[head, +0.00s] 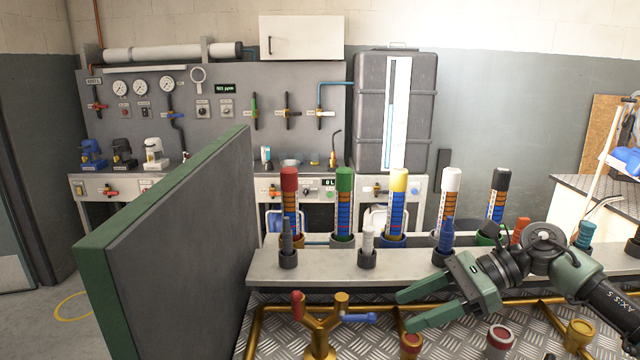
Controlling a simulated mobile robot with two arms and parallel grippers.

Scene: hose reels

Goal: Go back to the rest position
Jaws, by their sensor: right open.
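My right gripper (420,308) is green and dark grey and comes in from the right. Its two fingers point left and are spread apart with nothing between them. It hangs above the metal tread-plate bench, in front of the grey shelf (320,268). A brass valve with a red and a blue handle (320,318) stands to the left of its fingertips, apart from them. My left gripper does not show.
Striped columns with red (289,200), green (344,200), yellow (397,200), white (447,200) and black (499,190) caps stand along the shelf. Brass fittings (411,342) stand below the right gripper. A green-edged grey panel (180,240) rises at left. Open floor (50,310) lies beyond it.

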